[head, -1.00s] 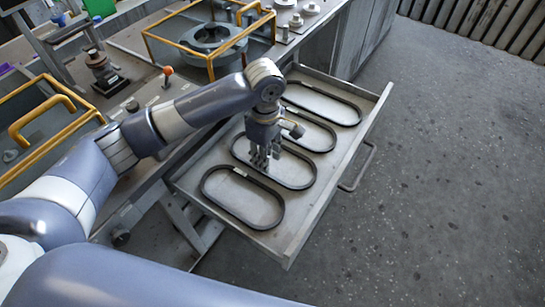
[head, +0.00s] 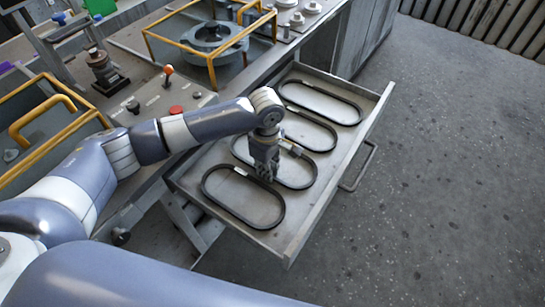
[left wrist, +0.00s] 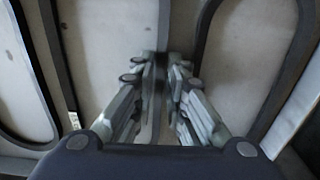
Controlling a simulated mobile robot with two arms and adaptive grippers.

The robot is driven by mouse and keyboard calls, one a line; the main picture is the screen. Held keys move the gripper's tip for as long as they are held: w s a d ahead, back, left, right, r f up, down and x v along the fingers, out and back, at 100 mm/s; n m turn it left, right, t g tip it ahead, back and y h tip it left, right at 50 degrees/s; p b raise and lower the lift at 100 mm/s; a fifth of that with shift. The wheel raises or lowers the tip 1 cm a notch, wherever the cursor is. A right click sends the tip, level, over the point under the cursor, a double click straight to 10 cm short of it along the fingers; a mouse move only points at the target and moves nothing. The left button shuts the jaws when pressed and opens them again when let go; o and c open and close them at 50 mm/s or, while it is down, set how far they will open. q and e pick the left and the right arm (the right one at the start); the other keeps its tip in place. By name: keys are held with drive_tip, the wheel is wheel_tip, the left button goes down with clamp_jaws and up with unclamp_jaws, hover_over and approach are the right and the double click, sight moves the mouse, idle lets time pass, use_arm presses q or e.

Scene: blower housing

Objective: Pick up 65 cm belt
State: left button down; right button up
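Several black oval belts lie flat in a row in the open metal drawer (head: 345,150), and their size labels are too small to read. My left gripper (head: 266,176) points down at the near side of the second belt from the front (head: 306,187). In the left wrist view its fingers (left wrist: 164,75) are close together, with a dark strand of this belt between the tips. The gripper appears shut on that strand, and the belt still lies at drawer level. The front belt (head: 272,224) lies just beside the gripper. My right gripper is not in view.
Two more belts lie farther back, the third (head: 330,140) and the farthest (head: 350,122). The drawer's handle (head: 358,168) faces open floor on the right. A workbench with yellow frames (head: 205,50) and a red button (head: 176,109) stands to the left and behind.

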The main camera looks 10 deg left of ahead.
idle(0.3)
use_arm(q)
drive_tip(key=shift+r, duration=0.45)
wheel_tip(320, 180, up, 22)
drive_tip(key=p, duration=0.7)
drive_tip(key=shift+p, duration=0.4)
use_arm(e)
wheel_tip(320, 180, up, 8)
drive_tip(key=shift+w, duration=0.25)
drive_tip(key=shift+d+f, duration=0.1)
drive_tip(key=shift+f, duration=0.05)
